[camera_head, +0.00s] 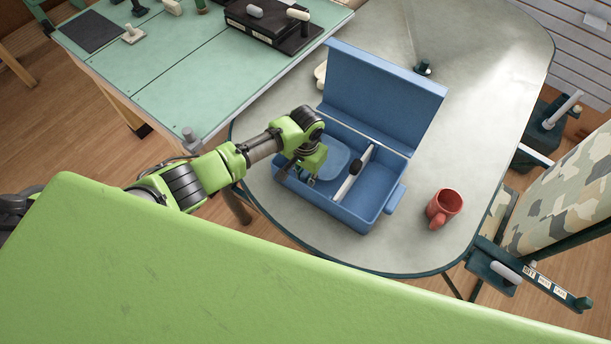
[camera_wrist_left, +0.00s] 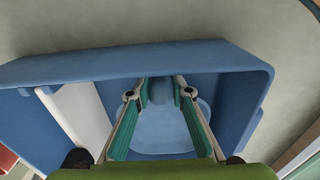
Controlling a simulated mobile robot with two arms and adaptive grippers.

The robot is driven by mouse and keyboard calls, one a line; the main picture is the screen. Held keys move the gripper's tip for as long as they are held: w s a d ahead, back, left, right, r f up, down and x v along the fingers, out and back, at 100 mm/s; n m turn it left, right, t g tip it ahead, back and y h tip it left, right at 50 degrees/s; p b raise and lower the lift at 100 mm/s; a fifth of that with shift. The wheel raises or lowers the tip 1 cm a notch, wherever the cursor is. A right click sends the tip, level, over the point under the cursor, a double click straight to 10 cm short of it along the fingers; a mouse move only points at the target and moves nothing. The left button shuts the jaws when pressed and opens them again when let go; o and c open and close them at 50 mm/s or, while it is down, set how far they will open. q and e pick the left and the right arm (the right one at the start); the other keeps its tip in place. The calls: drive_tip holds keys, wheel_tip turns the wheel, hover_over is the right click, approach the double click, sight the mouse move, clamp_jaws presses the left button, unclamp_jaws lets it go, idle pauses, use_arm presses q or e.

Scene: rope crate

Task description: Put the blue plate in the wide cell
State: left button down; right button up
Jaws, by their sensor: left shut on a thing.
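The blue plate (camera_head: 331,162) is within the left, wider cell of the blue crate (camera_head: 345,217); whether it rests on the floor is unclear. A white divider (camera_head: 350,178) separates this cell from the narrower right one. My left gripper (camera_head: 304,178) reaches down into the wide cell at the plate's left side and is shut on the plate. In the left wrist view, the plate (camera_wrist_left: 160,135) shows between the fingers (camera_wrist_left: 157,95), and the divider (camera_wrist_left: 75,118) stands to the left. The exact grip is hard to see. My right gripper is not in view.
The crate's lid (camera_head: 385,95) stands open at the back. A red mug (camera_head: 443,208) is right of the crate on the grey table (camera_head: 480,90). A green workbench (camera_head: 185,60) with tools stands at the upper left.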

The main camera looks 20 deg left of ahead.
use_arm(q)
drive_tip(key=shift+f+b, duration=0.35)
drive_tip(key=shift+f, duration=0.1)
idle(0.5)
drive_tip(key=c, duration=1.8)
unclamp_jaws()
drive_tip(key=shift+o, duration=0.2)
wheel_tip(320, 180, up, 12)
drive_tip(key=shift+r, duration=0.1)
